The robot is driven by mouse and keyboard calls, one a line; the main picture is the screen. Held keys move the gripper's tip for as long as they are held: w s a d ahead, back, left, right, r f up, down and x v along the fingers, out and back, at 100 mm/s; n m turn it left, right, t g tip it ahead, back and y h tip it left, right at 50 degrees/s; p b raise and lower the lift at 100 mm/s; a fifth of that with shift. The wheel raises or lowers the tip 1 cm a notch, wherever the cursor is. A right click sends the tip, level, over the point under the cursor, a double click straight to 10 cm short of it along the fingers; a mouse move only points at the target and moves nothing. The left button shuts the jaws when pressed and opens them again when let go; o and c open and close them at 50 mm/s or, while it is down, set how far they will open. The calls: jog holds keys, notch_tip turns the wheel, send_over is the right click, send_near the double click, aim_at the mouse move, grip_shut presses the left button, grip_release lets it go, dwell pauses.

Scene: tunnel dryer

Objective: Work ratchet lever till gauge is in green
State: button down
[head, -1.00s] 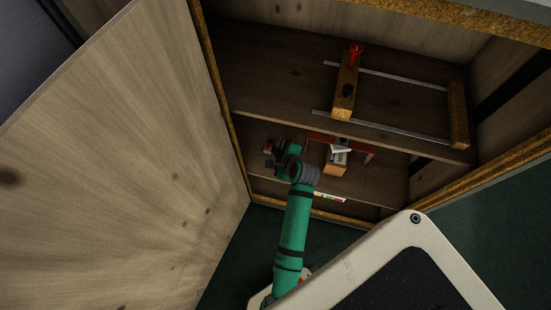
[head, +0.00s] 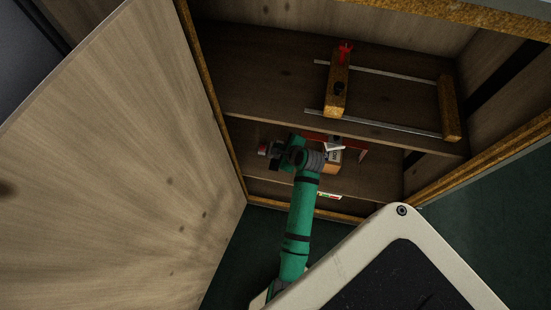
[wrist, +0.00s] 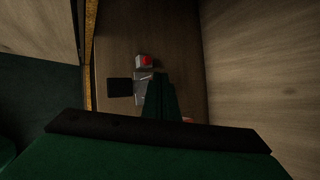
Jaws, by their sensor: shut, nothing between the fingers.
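My gripper (wrist: 160,80) shows in the wrist view as narrow green fingers, closed together with nothing held. In the head view my green arm reaches into the lower part of an open cabinet, and its wrist hides part of that shelf. A small coloured strip (head: 329,196), likely the gauge, is on the lower shelf's front edge; its reading is too small to make out. No ratchet lever can be told for sure. In the wrist view a grey block with a red round top (wrist: 145,62) lies ahead of the fingers, beside a black plate (wrist: 119,87) and a pale metal piece (wrist: 142,88).
The open wooden door (head: 110,170) stands at left. The upper shelf (head: 270,75) holds two metal rails and a wooden block (head: 337,90) with a red knob. On the lower shelf a red frame (head: 361,153) and orange box (head: 333,168) stand close right of my wrist.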

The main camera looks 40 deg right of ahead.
aim_at(276, 160)
jog(key=shift+s+a+f, duration=0.1)
jog(key=shift+f, duration=1.65)
jog(key=shift+s+a+f, duration=0.1)
jog(key=shift+f, duration=1.6)
jog(key=shift+f, duration=0.15)
jog(key=shift+f, duration=0.25)
jog(key=shift+f, duration=0.25)
jog(key=shift+a+f, duration=0.2)
jog(key=shift+f, duration=1.1)
dwell(0.8)
jog(key=shift+s+a+f, duration=0.2)
jog(key=shift+f, duration=0.4)
dwell(0.4)
jog(key=shift+w+r, duration=0.1)
jog(key=shift+r, duration=1.95)
jog(key=shift+w+d+r, duration=0.1)
jog(key=shift+d+r, duration=0.1)
jog(key=shift+r, duration=0.15)
